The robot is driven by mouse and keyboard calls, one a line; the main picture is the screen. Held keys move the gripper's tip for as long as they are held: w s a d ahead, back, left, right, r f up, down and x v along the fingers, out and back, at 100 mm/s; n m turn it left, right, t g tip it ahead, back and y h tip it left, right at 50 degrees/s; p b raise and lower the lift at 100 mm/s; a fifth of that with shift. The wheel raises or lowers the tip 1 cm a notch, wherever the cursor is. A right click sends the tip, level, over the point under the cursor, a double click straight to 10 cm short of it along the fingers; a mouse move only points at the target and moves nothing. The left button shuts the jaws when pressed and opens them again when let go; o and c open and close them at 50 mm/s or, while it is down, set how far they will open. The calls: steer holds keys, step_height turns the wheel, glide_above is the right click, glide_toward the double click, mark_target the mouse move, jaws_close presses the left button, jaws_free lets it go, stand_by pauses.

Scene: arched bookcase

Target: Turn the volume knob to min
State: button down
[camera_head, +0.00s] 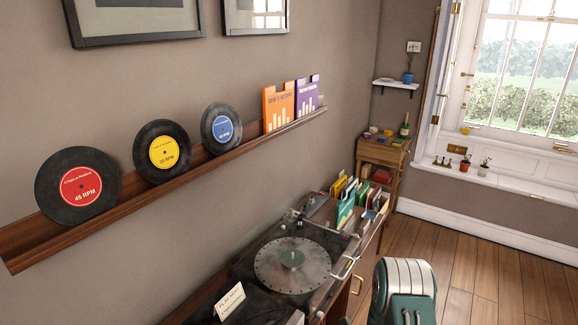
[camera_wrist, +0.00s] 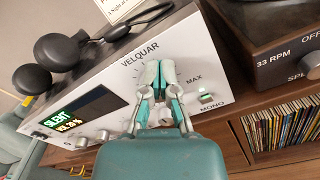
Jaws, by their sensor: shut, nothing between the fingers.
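The silver amplifier (camera_wrist: 112,72) marked VELQUAR fills the middle of the wrist view, tilted in the picture. Its dark display (camera_wrist: 82,113) reads SILENT, with a volume line below that looks like 28 %. My gripper (camera_wrist: 158,75), with teal and grey fingers, is shut in front of the panel, left of the MAX label. The large volume knob is not clearly visible; my fingers cover that part of the panel. I cannot tell whether they touch it. In the head view the amplifier cannot be made out.
Black headphones (camera_wrist: 62,50) lie on the amplifier. Small knobs (camera_wrist: 82,142) sit below the display, and a lit button (camera_wrist: 207,97) is by MONO. A turntable (camera_head: 292,265) stands on the wooden cabinet, with records (camera_wrist: 285,125) on a shelf below. A wall ledge (camera_head: 190,160) holds records.

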steer(key=shift+s+a+r, duration=0.3)
steer(key=shift+s+a, duration=0.05)
steer(key=shift+s, duration=0.05)
steer(key=shift+s+a, duration=0.1)
steer(key=shift+s, duration=0.15)
stand_by(0.3)
steer(key=shift+r, duration=0.1)
steer(key=v, duration=0.6)
steer(key=shift+r, duration=0.35)
steer(key=shift+w, duration=0.15)
steer(key=w+a+f+m, duration=0.2)
steer(key=w+a+m, duration=0.1)
steer(key=w+m, duration=0.2)
steer(key=shift+w+a+f+m, duration=0.25)
steer(key=shift+m, duration=0.25)
stand_by(0.6)
